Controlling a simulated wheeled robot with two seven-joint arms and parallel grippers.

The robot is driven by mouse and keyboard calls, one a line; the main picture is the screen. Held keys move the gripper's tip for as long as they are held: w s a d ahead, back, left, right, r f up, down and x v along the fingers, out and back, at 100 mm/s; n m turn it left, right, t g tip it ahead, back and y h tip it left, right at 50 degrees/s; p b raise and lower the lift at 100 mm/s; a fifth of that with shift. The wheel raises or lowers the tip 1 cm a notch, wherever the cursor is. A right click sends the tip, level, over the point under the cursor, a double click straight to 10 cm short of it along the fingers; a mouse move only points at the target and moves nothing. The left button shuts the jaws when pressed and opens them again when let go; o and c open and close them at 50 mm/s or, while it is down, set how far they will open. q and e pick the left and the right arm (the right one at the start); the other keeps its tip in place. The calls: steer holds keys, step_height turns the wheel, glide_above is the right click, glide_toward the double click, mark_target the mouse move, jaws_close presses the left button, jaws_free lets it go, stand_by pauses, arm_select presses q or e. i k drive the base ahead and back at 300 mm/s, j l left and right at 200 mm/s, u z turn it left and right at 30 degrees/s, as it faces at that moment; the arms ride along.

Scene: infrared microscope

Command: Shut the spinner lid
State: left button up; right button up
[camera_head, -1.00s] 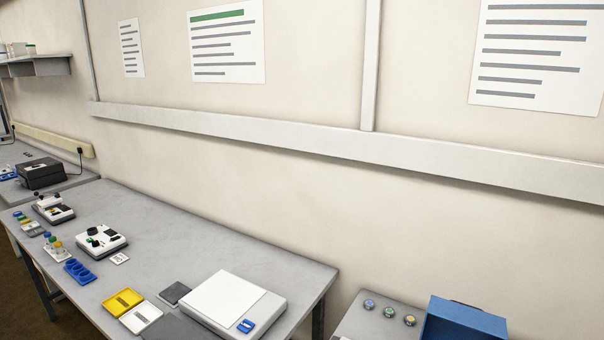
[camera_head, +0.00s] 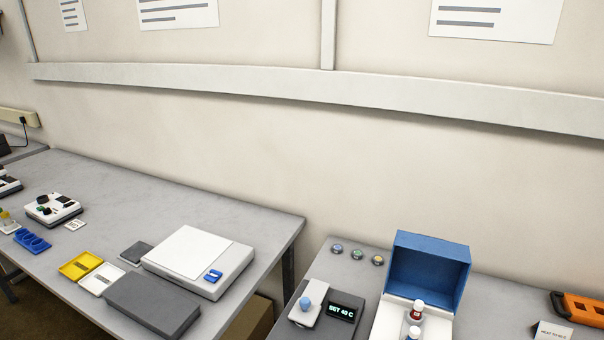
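No part is marked as the spinner, and I cannot tell for sure which device it is. A blue raised lid or open box (camera_head: 428,270) stands upright on the right bench, behind a white surface with small red-banded, white-capped vials (camera_head: 416,311). A low, wide white device (camera_head: 196,257) with a blue front piece (camera_head: 213,276) lies flat on the left table. A smaller white device (camera_head: 53,209) with black knobs stands further left. Neither of my grippers is in view.
A grey slab (camera_head: 152,305) and yellow and white trays (camera_head: 80,265) lie on the left table. A gap separates the tables.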

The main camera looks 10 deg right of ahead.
mark_target(435, 271)
steer(key=z, duration=1.05)
